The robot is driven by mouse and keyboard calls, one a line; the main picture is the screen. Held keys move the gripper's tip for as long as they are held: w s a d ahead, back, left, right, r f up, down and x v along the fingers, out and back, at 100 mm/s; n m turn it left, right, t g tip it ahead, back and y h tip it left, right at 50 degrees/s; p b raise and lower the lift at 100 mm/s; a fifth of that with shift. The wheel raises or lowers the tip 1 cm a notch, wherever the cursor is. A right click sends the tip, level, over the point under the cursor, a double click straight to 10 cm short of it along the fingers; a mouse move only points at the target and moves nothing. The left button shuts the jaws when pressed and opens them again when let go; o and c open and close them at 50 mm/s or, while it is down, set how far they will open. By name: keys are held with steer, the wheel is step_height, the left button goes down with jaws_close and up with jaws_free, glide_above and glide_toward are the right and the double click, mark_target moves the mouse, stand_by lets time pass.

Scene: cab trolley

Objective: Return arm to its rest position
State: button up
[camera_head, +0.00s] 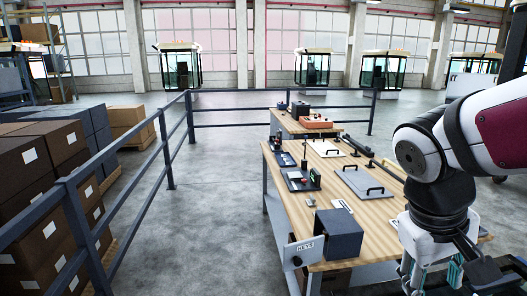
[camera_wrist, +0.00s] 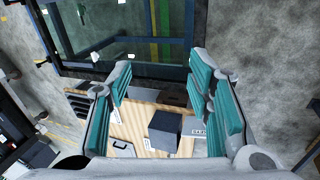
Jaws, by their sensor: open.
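My gripper shows in the wrist view (camera_wrist: 165,95), with its teal-padded fingers spread wide apart and nothing between them. In the head view my white and maroon arm is folded at the right side, with the gripper (camera_head: 440,272) low at the bottom right, partly cut off by the frame edge. It hangs by the right front side of the wooden workbench (camera_head: 385,238). In the wrist view the bench top (camera_wrist: 130,122) and a dark box (camera_wrist: 165,128) lie beyond the fingers, apart from them.
On the bench are a dark grey box (camera_head: 338,233), a KEYS sign (camera_head: 304,251), a grey panel with handles (camera_head: 367,184) and dark trays (camera_head: 298,179). A second bench (camera_head: 290,124) stands behind. A railing (camera_head: 172,135) and stacked cartons (camera_head: 45,185) are at left. Open floor lies beyond.

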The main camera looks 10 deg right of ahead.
steer(key=s+a+r+t+y, duration=0.1)
steer(key=a+r+t+y, duration=0.2)
steer(key=a, duration=0.7)
step_height(320, 180, up, 2)
steer(key=shift+s+t+y, duration=0.4)
steer(key=shift+t, duration=0.7)
steer(key=c, duration=0.3)
steer(key=shift+d, duration=0.15)
